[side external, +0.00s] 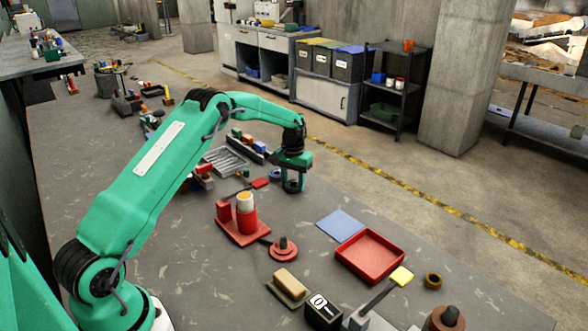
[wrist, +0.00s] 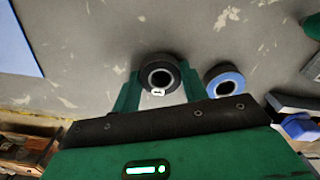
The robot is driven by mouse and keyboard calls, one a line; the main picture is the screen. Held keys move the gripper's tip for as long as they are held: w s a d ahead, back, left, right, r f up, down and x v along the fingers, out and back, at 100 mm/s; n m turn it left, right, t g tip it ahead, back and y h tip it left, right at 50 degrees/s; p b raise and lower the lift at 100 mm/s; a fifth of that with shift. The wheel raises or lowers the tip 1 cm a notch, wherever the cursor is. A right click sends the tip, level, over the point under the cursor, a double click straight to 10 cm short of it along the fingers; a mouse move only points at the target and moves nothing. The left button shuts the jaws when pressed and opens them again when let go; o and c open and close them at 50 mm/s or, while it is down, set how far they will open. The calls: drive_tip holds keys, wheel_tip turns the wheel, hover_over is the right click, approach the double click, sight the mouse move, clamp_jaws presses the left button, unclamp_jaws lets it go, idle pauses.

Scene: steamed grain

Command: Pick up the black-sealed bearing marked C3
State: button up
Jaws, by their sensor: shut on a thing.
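A black-sealed bearing (wrist: 160,62) sits between the two green fingers of my gripper (wrist: 160,76) in the wrist view. A small white tag shows on its near rim, too small to read. The fingers touch its sides, so my gripper is shut on it. In the side view my gripper (side external: 292,180) points down at the grey table top, with the dark bearing (side external: 291,187) low between its fingers. I cannot tell whether the bearing touches the table. A blue-sealed bearing (wrist: 222,76) lies just right of it in the wrist view, apart from the fingers.
A blue sheet (side external: 340,224) and a red tray (side external: 345,262) lie to the right. A red stand with a cylinder (side external: 247,220) stands nearer my arm. A metal grooved tray (side external: 225,161) and small coloured blocks lie left of my gripper. Table right of my gripper is fairly clear.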

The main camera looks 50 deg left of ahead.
drive_tip(key=shift+r, duration=0.8)
drive_tip(key=r, duration=0.3)
drive_tip(key=shift+d, duration=0.4)
drive_tip(key=s+d+r, duration=0.2)
drive_tip(key=d+r, duration=0.4)
drive_tip(key=d, duration=0.4)
drive_tip(key=shift+s+d+r, duration=0.2)
drive_tip(key=shift+s+d, duration=0.1)
